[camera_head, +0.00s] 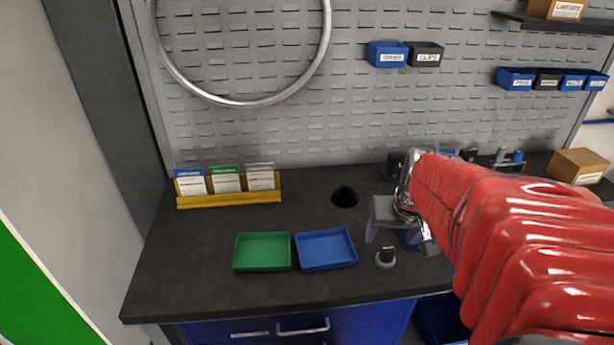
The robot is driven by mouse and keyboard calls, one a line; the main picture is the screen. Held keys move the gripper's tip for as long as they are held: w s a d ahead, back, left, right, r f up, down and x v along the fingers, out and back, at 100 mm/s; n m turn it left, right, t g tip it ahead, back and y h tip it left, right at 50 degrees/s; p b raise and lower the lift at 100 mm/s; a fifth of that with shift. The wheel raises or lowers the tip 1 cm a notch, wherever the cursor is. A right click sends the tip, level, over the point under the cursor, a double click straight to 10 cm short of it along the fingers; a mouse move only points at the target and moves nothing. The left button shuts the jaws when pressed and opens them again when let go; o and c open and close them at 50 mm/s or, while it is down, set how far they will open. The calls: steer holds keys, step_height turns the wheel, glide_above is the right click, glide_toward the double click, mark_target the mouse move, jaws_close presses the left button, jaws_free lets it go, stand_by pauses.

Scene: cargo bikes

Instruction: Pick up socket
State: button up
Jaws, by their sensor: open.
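A small grey round piece with a dark upright top (385,259) stands on the dark bench top, right of the blue tray. It looks like the socket, but it is too small to be sure. My gripper (390,236) hangs above and just behind it in the picture, at the end of my red arm. Its jaws are apart, with purplish fingertips, and I see nothing held between them. My arm and gripper hide part of the bench behind them.
A green tray (262,268) and a blue tray (327,266) lie empty on the bench (190,270). A yellow card holder (230,199) and a round dark hole or cup (344,197) are behind. Small items and a cardboard box (577,166) stand at right. The bench's left side is clear.

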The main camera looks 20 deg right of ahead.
mark_target(389, 251)
steer(key=shift+s+d+f, duration=0.1)
steer(key=shift+d+f, duration=0.1)
steer(key=shift+d, duration=0.4)
steer(key=shift+s+d+f, duration=0.1)
steer(key=shift+d+f, duration=0.05)
steer(key=shift+d, duration=0.45)
steer(key=shift+x, duration=4.3)
steer(key=shift+s+f, duration=0.1)
steer(key=shift+x, duration=2.55)
steer(key=shift+c, duration=0.3)
steer(key=c, duration=1.1)
